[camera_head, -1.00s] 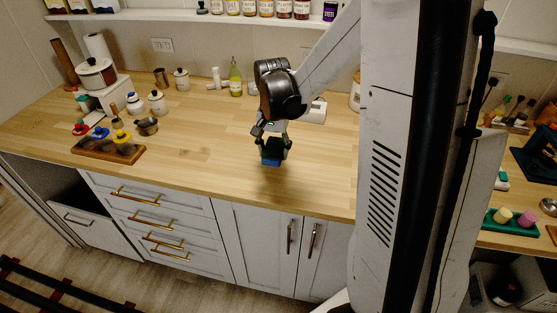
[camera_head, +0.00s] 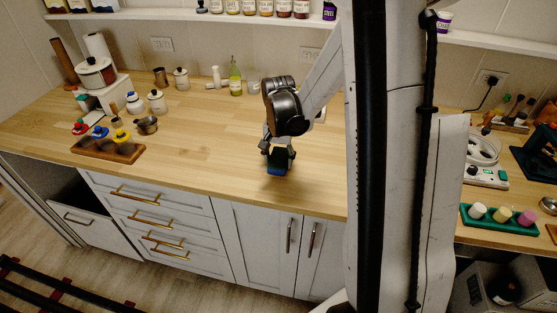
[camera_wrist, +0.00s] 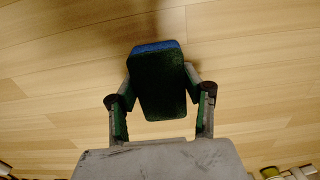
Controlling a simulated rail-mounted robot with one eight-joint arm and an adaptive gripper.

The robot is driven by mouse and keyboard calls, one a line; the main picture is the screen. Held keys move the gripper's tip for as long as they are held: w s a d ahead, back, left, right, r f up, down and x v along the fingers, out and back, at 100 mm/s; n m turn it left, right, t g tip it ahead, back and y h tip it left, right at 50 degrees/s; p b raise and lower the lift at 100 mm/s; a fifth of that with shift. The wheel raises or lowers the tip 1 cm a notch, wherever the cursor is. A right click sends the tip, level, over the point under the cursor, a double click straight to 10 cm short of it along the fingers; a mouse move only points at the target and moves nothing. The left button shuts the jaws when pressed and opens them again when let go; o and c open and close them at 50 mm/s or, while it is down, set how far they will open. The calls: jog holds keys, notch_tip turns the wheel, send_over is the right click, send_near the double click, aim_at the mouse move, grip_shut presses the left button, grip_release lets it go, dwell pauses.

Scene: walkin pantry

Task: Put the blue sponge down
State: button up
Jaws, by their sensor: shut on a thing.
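The blue sponge (camera_head: 276,170) is between the fingers of my gripper (camera_head: 278,151), over the front part of the wooden counter (camera_head: 215,160). In the wrist view the sponge (camera_wrist: 157,85) shows a dark green face with a blue strip along its far edge. The fingers of my gripper (camera_wrist: 160,84) press on its left and right sides, and it sits slightly tilted between them. The sponge is at or very near the counter top. I cannot tell whether it touches the wood.
The counter around the sponge is clear. To the left are a wooden rack with colored-topped items (camera_head: 108,148), a metal cup (camera_head: 147,125) and white jars (camera_head: 157,102). A green bottle (camera_head: 235,77) stands behind. At right is a green tray (camera_head: 499,219) with small cups.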

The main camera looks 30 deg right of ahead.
aim_at(278, 158)
jog(key=o, duration=1.3)
jog(key=shift+o, duration=0.2)
notch_tip(278, 158, up, 12)
jog(key=s+a+r+n+t, duration=0.3)
jog(key=s+a+r+n, duration=0.1)
jog(key=s+a, duration=0.3)
jog(key=s+a+r+n+t, duration=0.3)
jog(key=s+a+n+t, duration=0.1)
jog(key=s+a, duration=0.4)
jog(key=shift+s+a+r+n+p, duration=0.15)
jog(key=shift+s+r+n+p, duration=0.3)
jog(key=shift+s, duration=0.75)
jog(key=shift+f, duration=0.15)
